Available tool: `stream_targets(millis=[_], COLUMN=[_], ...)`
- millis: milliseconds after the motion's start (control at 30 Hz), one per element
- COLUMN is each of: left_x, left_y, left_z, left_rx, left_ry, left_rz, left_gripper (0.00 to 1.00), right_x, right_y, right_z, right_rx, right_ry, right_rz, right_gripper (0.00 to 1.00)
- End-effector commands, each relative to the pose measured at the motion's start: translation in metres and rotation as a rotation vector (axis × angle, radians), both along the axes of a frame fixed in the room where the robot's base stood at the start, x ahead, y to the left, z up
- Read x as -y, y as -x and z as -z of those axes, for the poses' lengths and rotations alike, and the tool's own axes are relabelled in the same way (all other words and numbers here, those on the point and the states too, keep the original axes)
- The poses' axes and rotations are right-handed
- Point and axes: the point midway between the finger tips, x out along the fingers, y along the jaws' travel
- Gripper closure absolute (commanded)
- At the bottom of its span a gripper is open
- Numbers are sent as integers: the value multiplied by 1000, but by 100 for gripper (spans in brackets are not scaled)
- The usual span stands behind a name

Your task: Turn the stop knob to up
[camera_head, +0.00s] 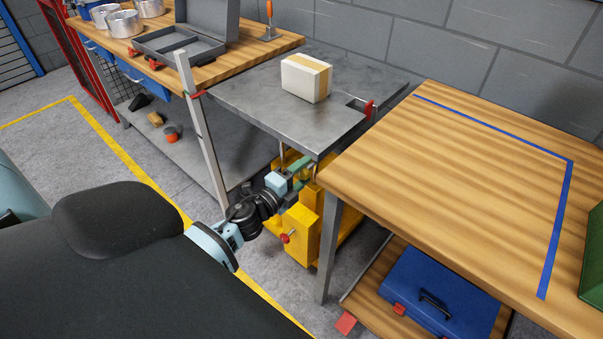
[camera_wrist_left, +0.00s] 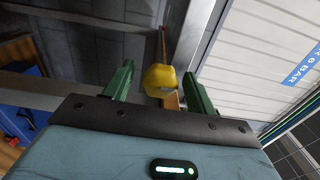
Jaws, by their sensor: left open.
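A small red knob (camera_head: 285,239) sits on the front of a yellow unit (camera_head: 300,228) under the grey metal table; which way it points is too small to tell. Another red part (camera_head: 369,108) stands at the metal table's right edge; I cannot tell for sure which is the stop knob. My left gripper (camera_head: 299,170), with green fingers, is open just below the metal table's front corner, above the knob on the unit. In the left wrist view, the open fingers (camera_wrist_left: 158,84) have a rounded yellow part (camera_wrist_left: 159,78) beyond and between them. My right gripper is not in view.
A white box with a tan band (camera_head: 306,78) rests on the metal table (camera_head: 250,95). A wooden table (camera_head: 450,170) with blue tape is at right, a blue case (camera_head: 430,290) below it. A grey post (camera_head: 203,135) rises left of the gripper.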

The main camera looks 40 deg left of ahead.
Motion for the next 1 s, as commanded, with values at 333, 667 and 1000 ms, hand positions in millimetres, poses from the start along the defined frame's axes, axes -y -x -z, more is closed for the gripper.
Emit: stream_targets(millis=[333, 667, 1000], left_x=[-2, -5, -6], left_y=[31, 72, 78], left_z=[1, 1, 0], left_rx=[-2, -2, 1], left_ry=[-1, 1, 0], left_rz=[1, 0, 0], left_gripper=[43, 43, 43], right_x=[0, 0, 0], right_y=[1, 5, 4], right_z=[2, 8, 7], right_rx=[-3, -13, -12], right_ry=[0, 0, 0], right_rz=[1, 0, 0], right_gripper=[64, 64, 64])
